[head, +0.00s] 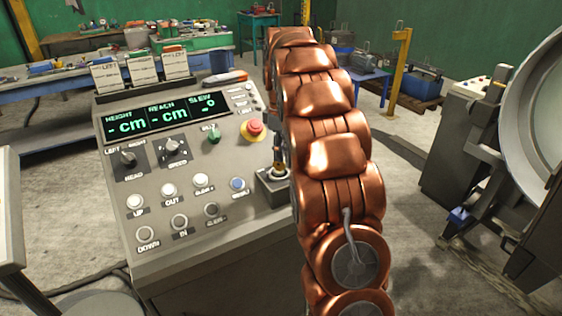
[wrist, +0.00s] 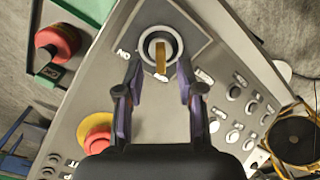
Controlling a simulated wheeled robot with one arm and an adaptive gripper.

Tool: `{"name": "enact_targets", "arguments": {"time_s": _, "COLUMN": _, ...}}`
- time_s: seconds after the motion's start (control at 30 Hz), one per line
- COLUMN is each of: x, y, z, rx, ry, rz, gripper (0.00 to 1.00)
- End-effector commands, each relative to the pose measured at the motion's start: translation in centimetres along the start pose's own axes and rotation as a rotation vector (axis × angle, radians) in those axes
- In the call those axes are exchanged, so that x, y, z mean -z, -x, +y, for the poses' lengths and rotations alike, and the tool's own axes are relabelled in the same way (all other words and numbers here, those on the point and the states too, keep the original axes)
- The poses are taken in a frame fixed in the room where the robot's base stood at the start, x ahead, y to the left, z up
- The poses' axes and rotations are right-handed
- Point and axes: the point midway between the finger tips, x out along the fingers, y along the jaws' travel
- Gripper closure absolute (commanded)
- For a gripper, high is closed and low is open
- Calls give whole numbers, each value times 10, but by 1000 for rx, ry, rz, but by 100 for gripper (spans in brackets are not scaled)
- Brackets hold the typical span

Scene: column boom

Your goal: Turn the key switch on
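The key switch (wrist: 147,40) is a pale round ring with a dark centre on a grey plate. Its brass-coloured key (wrist: 161,58) stands upright in the wrist view, and an ON label (wrist: 122,54) is printed left of the ring. My gripper (wrist: 160,68) is open, one finger on each side of the key's near end, with visible gaps to it. In the head view my copper-coloured arm covers most of the gripper and part of the small raised box (head: 270,196) at the panel's right edge. I cannot tell from there how deep the fingers reach.
The sloped control panel (head: 150,245) carries a display (head: 165,115), knobs and several push buttons. A red emergency stop (head: 253,129) on a yellow base is close by; it also shows in the wrist view (wrist: 97,132). A grey machine (head: 460,150) stands at the right.

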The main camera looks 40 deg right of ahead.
Motion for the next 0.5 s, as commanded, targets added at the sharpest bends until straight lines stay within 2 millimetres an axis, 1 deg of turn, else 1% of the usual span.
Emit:
{"name": "enact_targets", "arguments": {"time_s": 0.1, "x": 0, "y": -14, "z": -1, "rx": 3, "ry": 0, "rz": -2, "gripper": 62}}
{"name": "enact_targets", "arguments": {"time_s": 0.3, "x": 0, "y": -34, "z": 0, "rx": 0, "ry": 1, "rz": -1, "gripper": 62}}
{"name": "enact_targets", "arguments": {"time_s": 0.5, "x": 0, "y": -45, "z": -1, "rx": 3, "ry": 0, "rz": -2, "gripper": 62}}
